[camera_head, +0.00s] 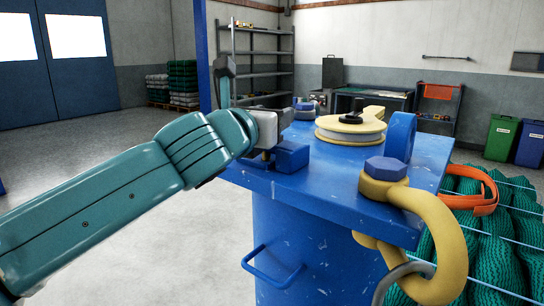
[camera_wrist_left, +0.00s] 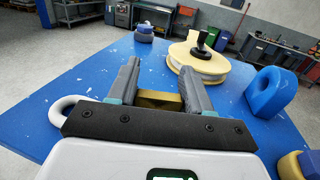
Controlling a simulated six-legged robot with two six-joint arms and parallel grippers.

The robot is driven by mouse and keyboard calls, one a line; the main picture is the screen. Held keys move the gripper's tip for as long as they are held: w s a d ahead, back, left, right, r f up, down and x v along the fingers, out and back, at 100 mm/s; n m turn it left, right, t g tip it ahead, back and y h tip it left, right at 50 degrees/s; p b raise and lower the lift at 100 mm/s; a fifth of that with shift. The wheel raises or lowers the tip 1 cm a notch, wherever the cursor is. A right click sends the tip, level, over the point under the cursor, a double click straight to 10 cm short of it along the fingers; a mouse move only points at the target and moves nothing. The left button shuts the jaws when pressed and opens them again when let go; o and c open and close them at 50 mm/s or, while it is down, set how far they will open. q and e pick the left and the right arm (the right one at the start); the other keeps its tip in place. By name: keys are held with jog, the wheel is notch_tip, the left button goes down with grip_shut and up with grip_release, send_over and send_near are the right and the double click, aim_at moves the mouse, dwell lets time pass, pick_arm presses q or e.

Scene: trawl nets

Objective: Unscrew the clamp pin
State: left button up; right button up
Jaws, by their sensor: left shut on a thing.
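My left gripper (camera_head: 272,140) reaches in from the left to the near left part of the blue bench top, beside a small blue block (camera_head: 292,156). In the left wrist view, its two grey fingers (camera_wrist_left: 160,92) stand on either side of a brass-coloured piece (camera_wrist_left: 160,101), which looks like the clamp pin. The gripper is shut on it. The gripper's dark front plate hides its lower part. A pale grey ring (camera_wrist_left: 62,104) shows at the left of the plate, partly covered. My right gripper is in neither view.
A pale yellow wheel (camera_head: 350,134), a blue eye (camera_head: 400,136) and a yellow shackle (camera_head: 440,245) with a blue hex head (camera_head: 386,169) sit on the blue top (camera_head: 325,180). Green nets (camera_head: 500,230) lie at the right. Shelves (camera_head: 265,62) stand behind.

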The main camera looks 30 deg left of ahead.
pick_arm(q)
jog(key=shift+w+f+n+y+b, duration=0.1)
jog(key=shift+f+n+y+b, duration=0.25)
jog(key=shift+n+y+b, duration=0.45)
jog(key=shift+a+r+n+g+y, duration=0.15)
jog(key=shift+n+g+y, duration=0.55)
jog(key=shift+y, duration=0.6)
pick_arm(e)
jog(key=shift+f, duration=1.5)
pick_arm(q)
jog(key=shift+a, duration=0.1)
jog(key=o, duration=1)
jog(key=shift+c, duration=0.2)
jog(key=shift+r, duration=0.1)
jog(key=b+v, duration=0.1)
jog(key=v, duration=1.5)
jog(key=shift+d, duration=0.3)
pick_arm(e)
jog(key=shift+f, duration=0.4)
